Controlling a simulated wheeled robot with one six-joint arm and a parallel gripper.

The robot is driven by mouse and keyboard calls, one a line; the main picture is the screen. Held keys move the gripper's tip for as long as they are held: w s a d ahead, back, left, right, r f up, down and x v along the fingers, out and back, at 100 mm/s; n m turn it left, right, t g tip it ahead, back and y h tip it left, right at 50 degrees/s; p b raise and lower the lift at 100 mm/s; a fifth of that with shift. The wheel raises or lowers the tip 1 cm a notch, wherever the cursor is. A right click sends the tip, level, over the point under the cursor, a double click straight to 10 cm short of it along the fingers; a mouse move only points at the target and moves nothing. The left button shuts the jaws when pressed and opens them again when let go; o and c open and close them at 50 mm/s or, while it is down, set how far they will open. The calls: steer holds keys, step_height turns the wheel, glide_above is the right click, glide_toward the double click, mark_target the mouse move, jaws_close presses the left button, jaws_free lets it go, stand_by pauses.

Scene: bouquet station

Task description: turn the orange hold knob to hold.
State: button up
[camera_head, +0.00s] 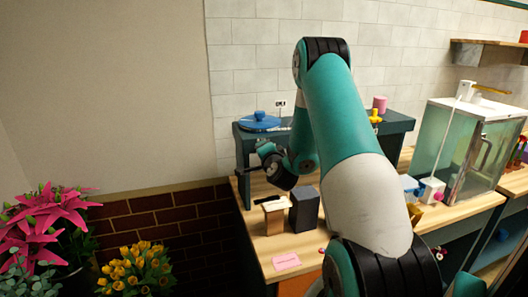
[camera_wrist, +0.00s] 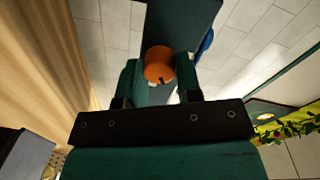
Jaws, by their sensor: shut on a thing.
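The orange hold knob (camera_wrist: 159,61) sits against a dark green panel (camera_wrist: 176,22) in the wrist view. It is round, with a small dark mark at its lower edge. My gripper (camera_wrist: 159,76) has one finger on each side of the knob and is shut on it. In the head view my gripper (camera_head: 264,158) is at the left end of the dark raised shelf (camera_head: 243,140), just below its top. The knob cannot be made out there. How far the knob is turned is not clear.
A blue round thing (camera_head: 260,122) sits on the raised shelf. A dark grey block (camera_head: 304,210) and a light wooden box (camera_head: 273,217) stand on the wooden counter below my arm. A glass tank (camera_head: 465,150) stands right. Pink flowers (camera_head: 45,220) and yellow flowers (camera_head: 137,268) are left.

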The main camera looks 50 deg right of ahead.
steer(key=m, duration=0.6)
stand_by(0.7)
steer(key=o, duration=0.9)
steer(key=shift+d, duration=0.1)
steer(key=shift+o, duration=0.2)
steer(key=shift+s, duration=0.1)
